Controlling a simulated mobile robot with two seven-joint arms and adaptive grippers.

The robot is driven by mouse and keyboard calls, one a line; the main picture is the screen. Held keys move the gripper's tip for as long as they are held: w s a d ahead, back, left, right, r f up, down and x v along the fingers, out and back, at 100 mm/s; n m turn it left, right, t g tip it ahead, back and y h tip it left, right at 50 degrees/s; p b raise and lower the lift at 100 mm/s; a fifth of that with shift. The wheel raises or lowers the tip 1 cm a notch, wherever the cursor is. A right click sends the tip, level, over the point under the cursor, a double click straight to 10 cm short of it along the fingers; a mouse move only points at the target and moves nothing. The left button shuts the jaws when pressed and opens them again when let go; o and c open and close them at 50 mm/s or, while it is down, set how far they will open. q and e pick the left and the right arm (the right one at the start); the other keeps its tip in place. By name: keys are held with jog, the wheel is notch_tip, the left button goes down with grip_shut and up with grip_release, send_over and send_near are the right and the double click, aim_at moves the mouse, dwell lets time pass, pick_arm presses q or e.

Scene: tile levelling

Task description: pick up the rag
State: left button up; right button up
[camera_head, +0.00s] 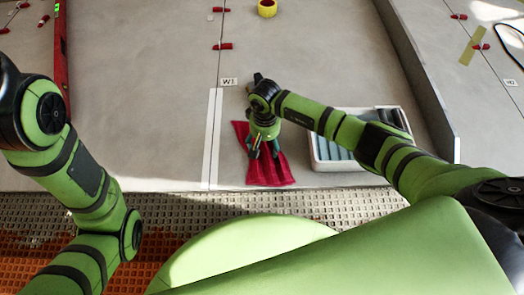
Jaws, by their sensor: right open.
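The rag (270,174) is a dark red cloth lying on the grey tiles near their front edge. My right gripper (264,152) is open, pointing down over the rag, and hides part of it. I cannot tell whether the fingertips touch the cloth. My left arm comes in at the left, and its gripper is outside the picture.
A white tray (322,165) with grey-blue strips stands right of the rag, partly under my right arm. A W1 label (229,82), red clips (223,46) and a yellow tape roll (267,8) lie farther back. A red level (61,60) lies at left.

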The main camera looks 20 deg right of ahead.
jog(key=c, duration=1.4)
jog(key=shift+r, duration=0.1)
jog(key=shift+c, duration=0.2)
